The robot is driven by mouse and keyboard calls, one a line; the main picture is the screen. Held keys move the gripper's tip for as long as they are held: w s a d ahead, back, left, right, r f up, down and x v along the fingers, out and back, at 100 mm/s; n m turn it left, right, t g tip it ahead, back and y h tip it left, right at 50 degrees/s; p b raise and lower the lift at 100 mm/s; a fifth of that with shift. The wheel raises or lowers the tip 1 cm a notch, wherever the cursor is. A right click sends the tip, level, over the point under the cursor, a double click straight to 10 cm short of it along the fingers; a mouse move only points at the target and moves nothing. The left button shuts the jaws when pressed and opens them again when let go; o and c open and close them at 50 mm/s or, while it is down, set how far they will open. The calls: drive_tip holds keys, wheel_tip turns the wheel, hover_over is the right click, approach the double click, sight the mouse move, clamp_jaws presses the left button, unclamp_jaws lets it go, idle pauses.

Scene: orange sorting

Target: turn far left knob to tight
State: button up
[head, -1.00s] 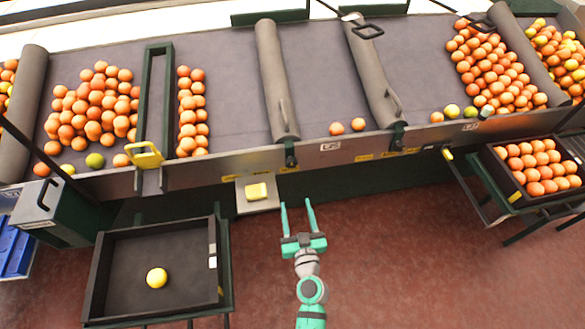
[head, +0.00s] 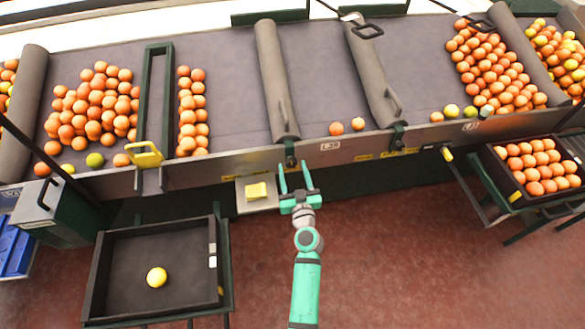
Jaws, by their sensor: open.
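Two dark knobs show on the front rail of the sorting table in the head view. The left one (head: 290,152) sits under the near end of a grey roller. The other (head: 398,137) sits further right, under a second roller. My gripper (head: 293,168) is open and empty, with its two green fingers pointing at the rail just below the left knob. The fingertips lie on either side of it in the picture; I cannot tell if they touch it. The knob's setting is too small to read.
A black tray (head: 120,270) with one yellow fruit stands at lower left. A crate of oranges (head: 508,190) stands at right. The red floor between is clear.

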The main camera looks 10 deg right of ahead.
drive_tip(key=shift+w+d, duration=0.15)
drive_tip(key=shift+w, duration=0.45)
drive_tip(key=c, duration=1.1)
drive_tip(key=shift+o, duration=0.2)
